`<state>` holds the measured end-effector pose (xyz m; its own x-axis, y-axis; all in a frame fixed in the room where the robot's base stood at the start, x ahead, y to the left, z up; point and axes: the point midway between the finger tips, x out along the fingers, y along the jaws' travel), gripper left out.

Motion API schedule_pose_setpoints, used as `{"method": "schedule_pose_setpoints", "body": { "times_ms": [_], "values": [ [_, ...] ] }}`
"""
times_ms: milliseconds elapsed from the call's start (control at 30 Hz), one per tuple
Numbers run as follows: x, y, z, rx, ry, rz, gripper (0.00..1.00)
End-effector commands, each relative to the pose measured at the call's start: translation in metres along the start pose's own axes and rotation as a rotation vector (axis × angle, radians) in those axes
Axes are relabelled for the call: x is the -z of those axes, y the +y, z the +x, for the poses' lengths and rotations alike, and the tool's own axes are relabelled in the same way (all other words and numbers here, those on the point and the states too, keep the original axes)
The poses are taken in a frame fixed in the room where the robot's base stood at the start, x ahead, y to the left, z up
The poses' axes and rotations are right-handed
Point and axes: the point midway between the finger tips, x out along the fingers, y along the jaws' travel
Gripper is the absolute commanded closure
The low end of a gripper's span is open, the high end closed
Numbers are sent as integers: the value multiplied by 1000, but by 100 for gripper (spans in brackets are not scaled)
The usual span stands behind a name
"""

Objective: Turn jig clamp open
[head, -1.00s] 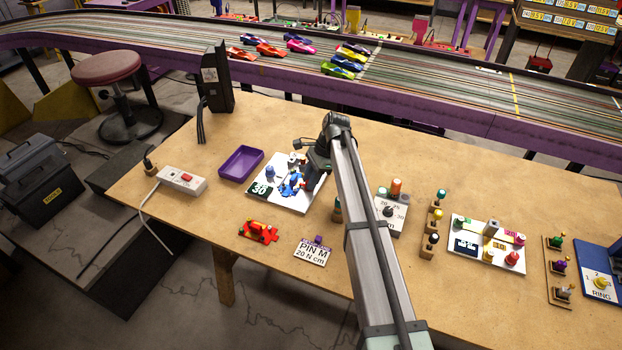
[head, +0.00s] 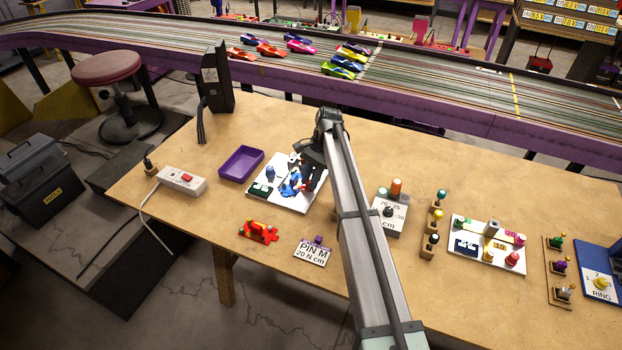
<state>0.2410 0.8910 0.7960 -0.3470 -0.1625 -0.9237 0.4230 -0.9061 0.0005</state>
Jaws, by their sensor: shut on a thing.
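The jig is a white board (head: 264,189) left of centre on the bench, with blue parts (head: 292,184) in its middle and a small blue knob (head: 270,172) at its left. A dark label lies on its front left corner. My gripper (head: 306,186) reaches down over the right part of the board, against the blue parts. It is shut on the jig's clamp, as far as the small view shows. The grip itself and the clamp's exact angle are partly hidden by the fingers and wrist.
A purple tray (head: 241,164) stands left of the jig. A red car body (head: 258,232) and a PIN M card (head: 313,252) lie in front. A torque dial box (head: 390,214) stands to the right. A power strip (head: 183,181) lies at the left.

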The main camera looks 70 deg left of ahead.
Motion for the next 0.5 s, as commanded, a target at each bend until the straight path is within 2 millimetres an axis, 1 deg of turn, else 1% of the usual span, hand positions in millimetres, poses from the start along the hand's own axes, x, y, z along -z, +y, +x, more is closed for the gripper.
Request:
{"method": "schedule_pose_setpoints", "body": {
  "times_ms": [33,500],
  "values": [
    [0,-2,0,-17,0,-41,100],
    [-1,-4,0,-188,0,-453,100]
  ]
}}
